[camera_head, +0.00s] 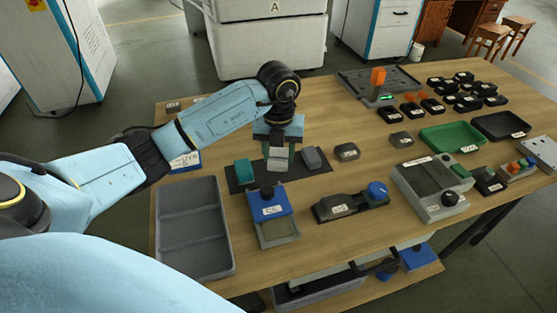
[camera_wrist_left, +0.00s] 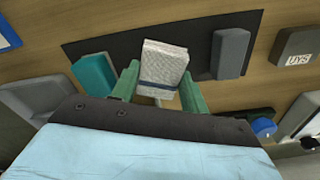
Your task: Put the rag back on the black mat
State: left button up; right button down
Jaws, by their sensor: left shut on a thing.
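The rag (camera_wrist_left: 162,66) is a pale grey-white folded piece with a dark band, standing between the green fingers of my left gripper (camera_wrist_left: 155,88). In the head view my left gripper (camera_head: 278,155) is shut on the rag (camera_head: 277,164), over the middle of the black mat (camera_head: 300,172). The black mat (camera_wrist_left: 125,42) lies flat behind the rag in the wrist view. I cannot tell whether the rag's lower end touches the mat. My right gripper is not in view.
On the mat, a teal block (camera_head: 243,172) stands left of the rag and a grey block (camera_head: 312,158) right of it. A blue-topped block (camera_head: 269,204) stands just in front. A grey divided tray (camera_head: 192,256) lies at left.

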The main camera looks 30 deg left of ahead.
aim_at(278, 155)
pick_arm(q)
jog(key=shift+f, duration=1)
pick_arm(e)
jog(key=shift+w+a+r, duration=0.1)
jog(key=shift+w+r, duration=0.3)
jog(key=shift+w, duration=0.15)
pick_arm(q)
jog(key=shift+f, duration=0.1)
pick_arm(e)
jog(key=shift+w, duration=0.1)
pick_arm(q)
jog(key=o, duration=0.5)
jog(key=shift+f, duration=0.1)
jog(key=o, duration=0.5)
jog(key=shift+c, duration=0.2)
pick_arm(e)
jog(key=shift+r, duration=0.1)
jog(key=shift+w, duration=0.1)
pick_arm(q)
jog(key=shift+r, duration=0.45)
notch_tip(278, 155, up, 12)
jog(key=p, duration=0.2)
jog(key=shift+f, duration=0.25)
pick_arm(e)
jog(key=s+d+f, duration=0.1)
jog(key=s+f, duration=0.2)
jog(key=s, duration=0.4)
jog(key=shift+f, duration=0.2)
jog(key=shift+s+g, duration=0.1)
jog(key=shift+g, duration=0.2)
